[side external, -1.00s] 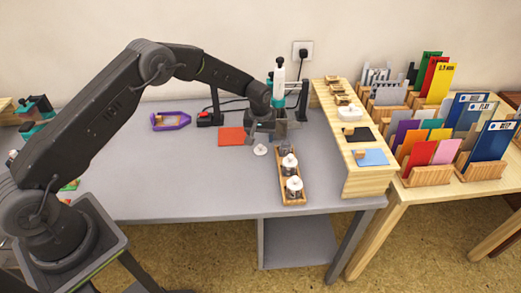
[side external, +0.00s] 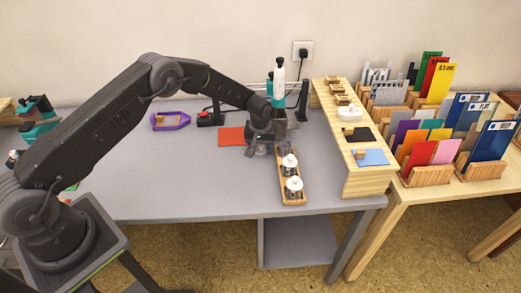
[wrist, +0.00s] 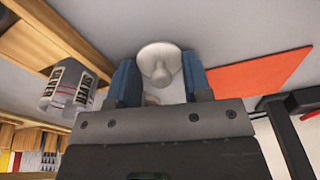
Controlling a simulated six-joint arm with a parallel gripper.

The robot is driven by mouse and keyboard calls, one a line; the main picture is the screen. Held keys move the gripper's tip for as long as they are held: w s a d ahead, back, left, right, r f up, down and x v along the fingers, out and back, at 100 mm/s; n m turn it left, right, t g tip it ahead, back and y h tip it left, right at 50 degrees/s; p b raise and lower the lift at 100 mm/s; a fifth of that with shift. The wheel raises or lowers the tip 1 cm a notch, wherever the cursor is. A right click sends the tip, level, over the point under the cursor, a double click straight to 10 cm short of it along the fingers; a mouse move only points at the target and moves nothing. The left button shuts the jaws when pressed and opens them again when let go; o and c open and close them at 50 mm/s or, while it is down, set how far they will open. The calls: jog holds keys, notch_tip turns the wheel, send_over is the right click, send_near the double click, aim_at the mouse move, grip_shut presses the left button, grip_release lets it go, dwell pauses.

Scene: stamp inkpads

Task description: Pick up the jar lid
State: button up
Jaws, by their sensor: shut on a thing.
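The jar lid (wrist: 153,50) is a round white disc with a knob, between the two blue fingers of my gripper (wrist: 160,82) in the wrist view. My gripper is shut on it. In the side view my gripper (side external: 261,148) is low over the grey table, just left of the wooden jar tray (side external: 306,196), and it hides most or all of the lid. A clear jar labelled SILVER (wrist: 70,92) shows left of the fingers in the wrist view, with no lid seen on it.
Two jars with white lids, one behind (side external: 289,163) and one in front (side external: 294,186), stand in the tray. An orange-red sheet (side external: 231,136) lies left of my gripper. A pale wooden shelf (side external: 362,182) stands at right. The table's front left is clear.

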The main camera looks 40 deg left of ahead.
jog(key=shift+r, duration=0.1)
jog(key=shift+r, duration=0.5)
notch_tip(320, 180, up, 3)
jog(key=shift+f, duration=0.1)
jog(key=s+a+r, duration=0.1)
jog(key=a+r, duration=0.1)
jog(key=a, duration=0.1)
jog(key=s+a+r, duration=0.2)
jog(key=a, duration=0.1)
jog(key=s+a+r, duration=0.2)
jog(key=a, duration=0.1)
jog(key=shift+s+a+r, duration=0.1)
jog(key=shift+a+r, duration=0.25)
jog(key=shift+r, duration=0.05)
jog(key=shift+c, duration=0.2)
jog(key=r+m, duration=0.2)
jog(key=m, duration=0.6)
send_over(286, 143)
jog(key=shift+s+f+g, duration=0.1)
jog(key=shift+f+g, duration=0.15)
jog(key=shift+g, duration=0.05)
jog(key=shift+d+f, duration=0.15)
jog(key=shift+f, duration=3)
jog(key=shift+f, duration=0.15)
